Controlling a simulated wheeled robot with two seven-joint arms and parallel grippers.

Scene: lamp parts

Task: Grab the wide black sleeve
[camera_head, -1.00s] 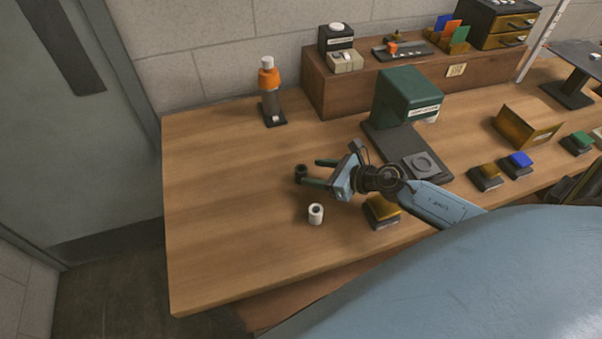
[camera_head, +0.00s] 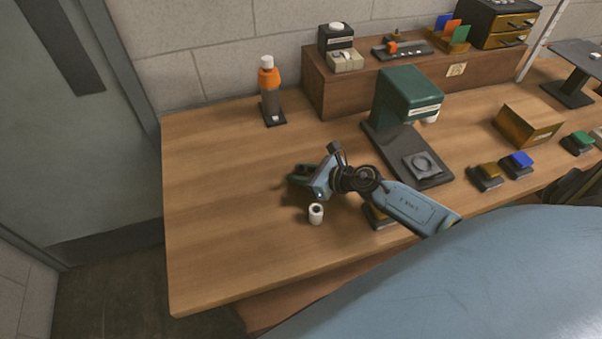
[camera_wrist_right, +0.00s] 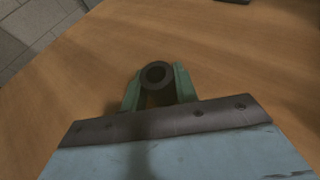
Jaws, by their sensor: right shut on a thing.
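The black sleeve (camera_wrist_right: 157,75) is a short dark tube with a round hole in its top. In the right wrist view it stands between the two green fingertips of my right gripper (camera_wrist_right: 160,88), which is shut on it. In the head view my right gripper (camera_head: 299,178) is low over the table, and its fingers mostly hide the sleeve. A white sleeve (camera_head: 316,213) with a dark hole stands just in front of the gripper, apart from the fingers. My left gripper is not in view.
A green press (camera_head: 408,95) on a dark base stands to the right. An orange-and-grey bottle (camera_head: 268,85) stands at the back left. A yellow-topped block (camera_head: 378,213) is partly under my right arm. The left part of the wooden table (camera_head: 210,220) is clear.

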